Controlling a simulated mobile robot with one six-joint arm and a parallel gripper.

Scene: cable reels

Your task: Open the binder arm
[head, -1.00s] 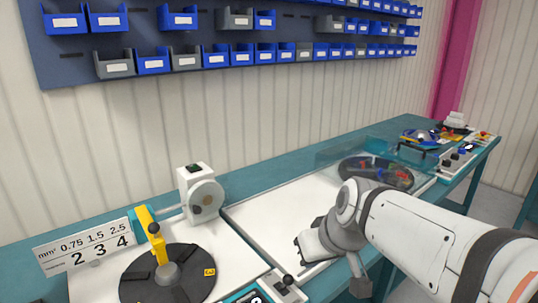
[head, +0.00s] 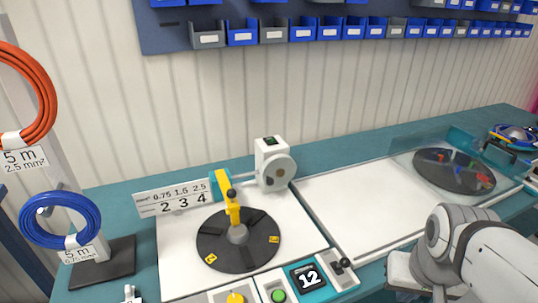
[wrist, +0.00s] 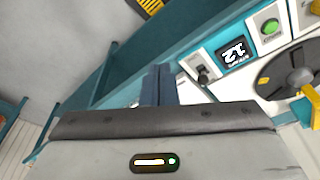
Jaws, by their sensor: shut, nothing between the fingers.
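The yellow arm (head: 233,204) stands on a black round disc (head: 215,250) at the left of the bench in the head view. In the wrist view a bit of yellow (wrist: 312,95) shows at the right edge beside the disc (wrist: 283,75). My gripper (wrist: 158,82) is shut and empty, apart from the disc and the yellow arm. In the head view my wrist is at the lower right and the fingertips cannot be made out.
A panel with a display reading 12 (head: 308,277), a green button (head: 278,296) and a black-knobbed lever (head: 343,264) lies before the disc. A white motor box (head: 270,150) stands behind. A blue cable coil (head: 60,220) hangs left. The white board (head: 370,205) is clear.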

